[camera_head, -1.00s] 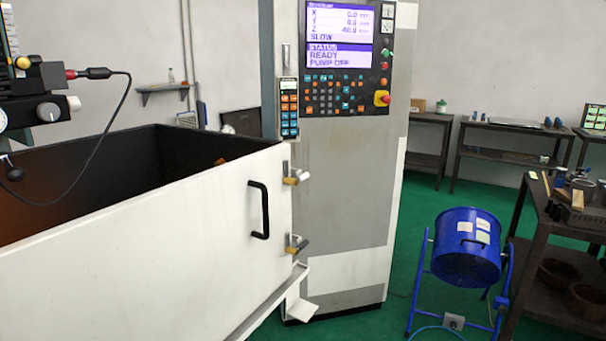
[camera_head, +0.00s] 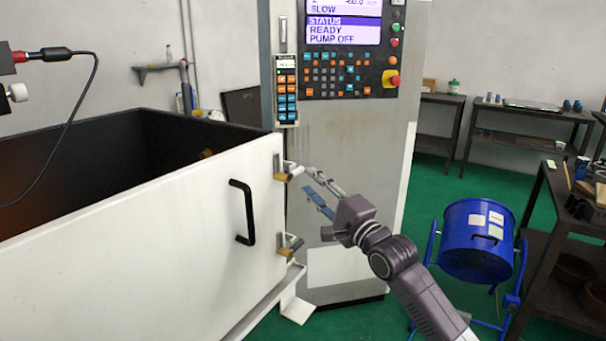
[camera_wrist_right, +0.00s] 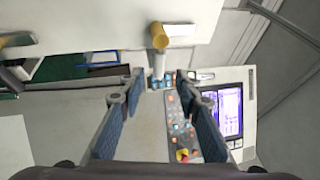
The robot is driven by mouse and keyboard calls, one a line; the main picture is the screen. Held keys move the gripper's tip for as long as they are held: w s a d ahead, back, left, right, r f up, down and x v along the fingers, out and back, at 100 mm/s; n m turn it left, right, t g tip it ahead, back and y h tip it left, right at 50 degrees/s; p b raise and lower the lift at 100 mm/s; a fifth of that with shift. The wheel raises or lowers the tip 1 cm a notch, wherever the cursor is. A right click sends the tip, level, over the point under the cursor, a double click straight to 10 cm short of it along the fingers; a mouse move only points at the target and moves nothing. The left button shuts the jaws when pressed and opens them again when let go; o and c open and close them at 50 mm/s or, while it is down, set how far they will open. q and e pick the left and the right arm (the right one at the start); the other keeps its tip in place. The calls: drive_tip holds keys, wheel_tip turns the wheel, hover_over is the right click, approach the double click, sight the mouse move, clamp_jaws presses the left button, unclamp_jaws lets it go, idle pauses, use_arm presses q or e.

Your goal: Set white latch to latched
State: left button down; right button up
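The upper latch, with a brass body (camera_head: 283,177) and a white handle (camera_head: 297,171), sits at the right edge of the white door panel (camera_head: 150,235). A second brass latch (camera_head: 289,246) sits lower on the same edge. My right gripper (camera_head: 310,181) is open and empty, just right of the upper latch. In the right wrist view the brass end (camera_wrist_right: 175,41) and white handle (camera_wrist_right: 159,64) lie ahead, between the lines of the two spread fingers; contact is not evident. I cannot tell the latch's setting for sure. My left gripper is not in view.
A black handle (camera_head: 241,212) stands out from the panel left of the latches. The grey control cabinet (camera_head: 345,145) rises behind the gripper. A blue drum (camera_head: 477,240) on a stand and dark tables (camera_head: 500,128) are at the right.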

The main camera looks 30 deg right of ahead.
drive_tip(key=shift+w+d+r+p, duration=0.1)
drive_tip(key=shift+w+r+p, duration=0.05)
drive_tip(key=shift+w, duration=1)
drive_tip(key=shift+w+r+p, duration=0.15)
drive_tip(key=shift+w, duration=0.95)
drive_tip(key=shift+c, duration=0.6)
clamp_jaws()
